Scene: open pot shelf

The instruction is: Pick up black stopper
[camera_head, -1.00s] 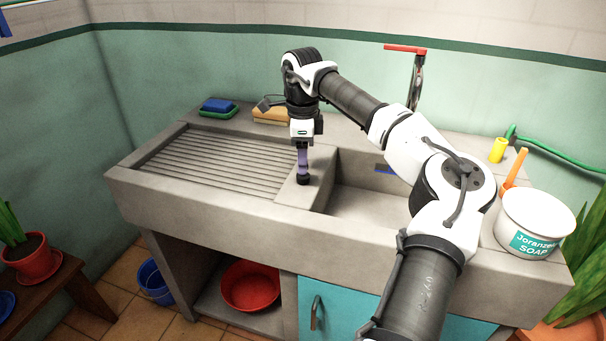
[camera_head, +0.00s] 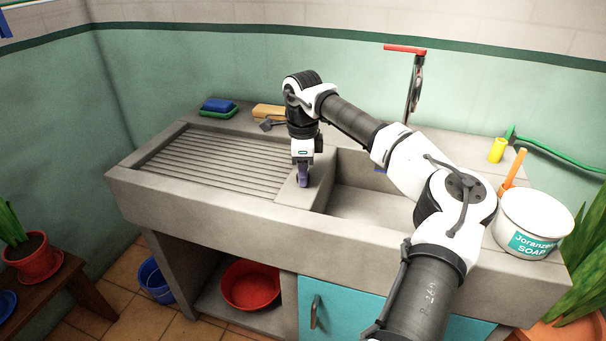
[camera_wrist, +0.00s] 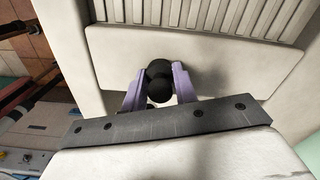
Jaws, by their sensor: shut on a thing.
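The black stopper (camera_wrist: 159,85) shows in the wrist view as a dark rounded piece with a knob, between the two purple fingers. My gripper (camera_wrist: 159,92) is shut on it, with one finger on each side. In the head view my gripper (camera_head: 303,180) points straight down at the flat ledge between the ribbed drainboard and the sink basin. The stopper is hidden or too small to make out there. I cannot tell whether it still touches the ledge.
The ribbed drainboard (camera_head: 215,160) lies left of my gripper and the basin (camera_head: 375,205) lies right. A blue sponge on a green dish (camera_head: 218,107) and a tan block (camera_head: 269,111) stand behind. A soap bucket (camera_head: 537,222) and yellow cup (camera_head: 497,150) are at the right.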

